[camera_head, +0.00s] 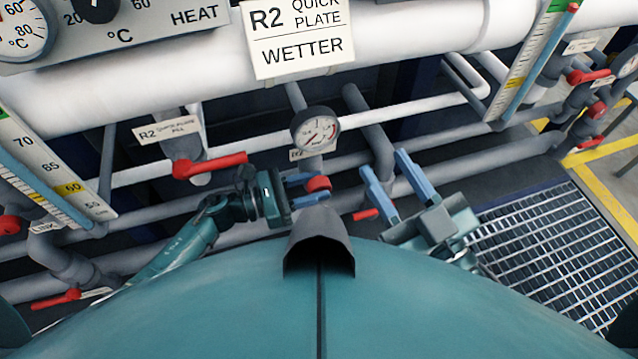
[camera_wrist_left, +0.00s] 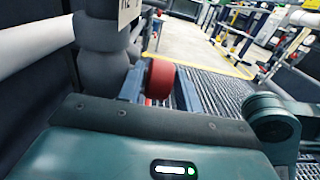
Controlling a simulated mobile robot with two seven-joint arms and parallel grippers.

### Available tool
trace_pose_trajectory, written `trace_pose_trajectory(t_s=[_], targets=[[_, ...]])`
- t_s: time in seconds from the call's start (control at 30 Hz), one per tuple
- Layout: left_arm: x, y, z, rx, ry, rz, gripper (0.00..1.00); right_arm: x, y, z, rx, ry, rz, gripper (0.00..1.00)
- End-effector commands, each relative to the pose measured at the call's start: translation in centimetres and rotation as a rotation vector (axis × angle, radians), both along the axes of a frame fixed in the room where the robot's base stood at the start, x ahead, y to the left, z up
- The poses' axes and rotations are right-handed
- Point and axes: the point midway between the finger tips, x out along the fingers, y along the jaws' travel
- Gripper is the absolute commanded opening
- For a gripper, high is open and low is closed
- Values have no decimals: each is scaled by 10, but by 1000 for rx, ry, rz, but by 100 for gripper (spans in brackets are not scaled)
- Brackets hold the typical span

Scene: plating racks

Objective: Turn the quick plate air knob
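A round red knob (camera_head: 318,184) sits on the pipe just below the small pressure gauge (camera_head: 316,130). In the left wrist view the red knob (camera_wrist_left: 161,80) shows between the two blue fingers. My left gripper (camera_head: 309,190) reaches it from the left, its fingers apart, one above the other in the head view. The knob nearly fills the gap between them, but whether both fingers press on it is unclear. My right gripper (camera_head: 395,180) is open and empty to the right of the knob, its blue fingers pointing up and away.
Red-handled valves, one with a long red lever (camera_head: 210,165), stand left of the gauge. A small red handle (camera_head: 365,214) lies between the grippers. Grey and white pipes run behind. The R2 Quick Plate Wetter sign (camera_head: 298,38) hangs above. A metal floor grating (camera_head: 560,250) is at right.

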Motion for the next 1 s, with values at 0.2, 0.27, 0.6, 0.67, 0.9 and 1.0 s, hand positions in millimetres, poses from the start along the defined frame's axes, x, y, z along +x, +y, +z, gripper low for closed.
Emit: trace_pose_trajectory(t_s=[0.2,0.27,0.6,0.67,0.9,1.0], targets=[[5,-14,0,0,1,0,35,0,0,0,7,-1,3,36],[5,-15,0,0,1,1,35,0,0,0,8,0,3,36],[5,-15,0,0,1,1,21,0,0,0,8,0,3,36],[5,-14,0,0,1,1,17,0,0,0,8,0,3,36],[5,-14,1,3,2,0,3,0,0,2,8,0,3,36],[5,-14,4,34,12,-2,3,0,0,11,-4,-6,0,36]])
